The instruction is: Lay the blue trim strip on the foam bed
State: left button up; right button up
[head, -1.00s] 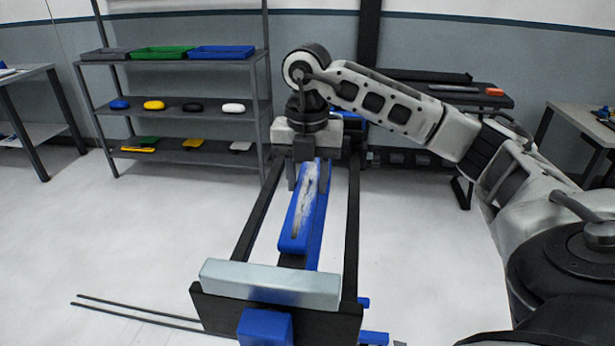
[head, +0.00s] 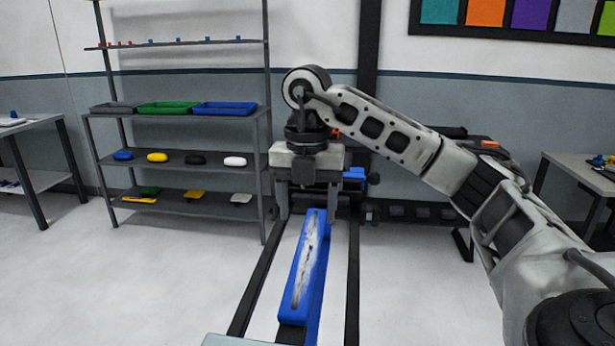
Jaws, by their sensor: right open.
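The blue trim strip (head: 312,265) is a long, narrow blue piece with a streaky whitish-grey patch along its top. It lies lengthwise, pointing away from me, in the middle of a dark-railed stand. A blue surface shows beneath and to the right of it; I cannot tell if this is the foam bed. My right gripper (head: 308,212) points down at the strip's far end, its fingers open on either side with gaps to the strip. It looks empty. My left gripper is not in view.
The stand's dark rails (head: 352,275) run along both sides, with a pale block (head: 235,341) at the near end, mostly cut off. A shelf rack (head: 180,116) with trays and colored pieces stands at left. A dark bench (head: 455,147) is behind my right arm.

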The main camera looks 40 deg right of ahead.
notch_tip(320, 180, up, 4)
jog(key=shift+r+p, duration=0.25)
jog(key=shift+p, duration=0.5)
jog(key=shift+f, duration=0.1)
